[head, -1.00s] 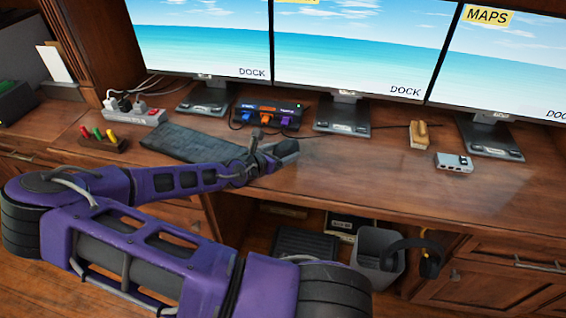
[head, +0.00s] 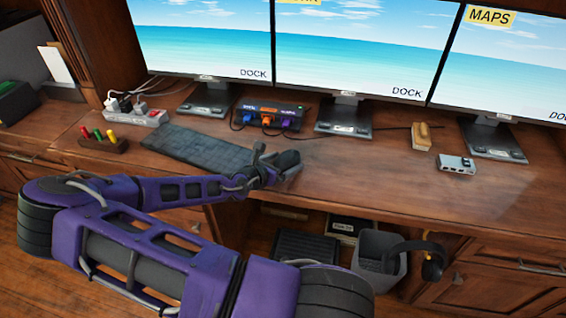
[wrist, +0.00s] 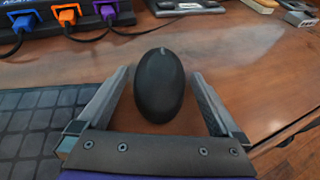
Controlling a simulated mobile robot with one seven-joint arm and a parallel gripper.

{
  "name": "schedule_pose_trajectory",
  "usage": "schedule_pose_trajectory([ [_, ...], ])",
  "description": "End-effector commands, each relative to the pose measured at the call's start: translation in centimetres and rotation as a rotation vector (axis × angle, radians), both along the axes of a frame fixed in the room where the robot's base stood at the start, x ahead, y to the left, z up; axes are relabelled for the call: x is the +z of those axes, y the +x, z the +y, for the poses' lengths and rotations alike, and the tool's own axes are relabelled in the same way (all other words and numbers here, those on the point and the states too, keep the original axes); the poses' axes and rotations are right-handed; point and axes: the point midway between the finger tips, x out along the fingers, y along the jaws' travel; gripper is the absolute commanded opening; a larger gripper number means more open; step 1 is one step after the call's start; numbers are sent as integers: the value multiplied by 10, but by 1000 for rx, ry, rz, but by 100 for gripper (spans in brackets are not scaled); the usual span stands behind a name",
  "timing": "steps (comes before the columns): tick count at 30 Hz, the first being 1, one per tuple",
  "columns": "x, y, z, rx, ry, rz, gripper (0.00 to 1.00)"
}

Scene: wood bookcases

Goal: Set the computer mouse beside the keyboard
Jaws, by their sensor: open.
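The black computer mouse (wrist: 160,86) stands on the wooden desk in the wrist view, between the two fingers of my gripper (wrist: 158,95). The fingers are open, with a gap on each side of the mouse. The dark keyboard (wrist: 35,125) lies just left of my gripper in the wrist view. In the head view the keyboard (head: 195,147) lies on the desk left of my gripper (head: 287,165), its near right part covered by my arm. In the head view I cannot clearly tell the mouse from my gripper.
A dock with coloured plugs (head: 267,117) and several monitor stands (head: 343,117) line the back of the desk. A wooden-handled brush (head: 421,136) and a small grey hub (head: 456,164) lie to the right. The desk (head: 365,175) is clear right of my gripper.

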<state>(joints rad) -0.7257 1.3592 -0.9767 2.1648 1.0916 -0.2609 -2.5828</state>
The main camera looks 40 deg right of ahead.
Motion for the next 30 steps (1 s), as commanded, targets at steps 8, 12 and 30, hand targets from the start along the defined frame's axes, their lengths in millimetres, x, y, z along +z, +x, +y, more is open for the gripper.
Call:
schedule_pose_trajectory([
  [8, 9, -3, 13, 3, -2, 2, 100],
  [12, 18, -9, 30, 5, -3, 0, 100],
  [30, 46, -31, 98, 5, 0, 1, 100],
])
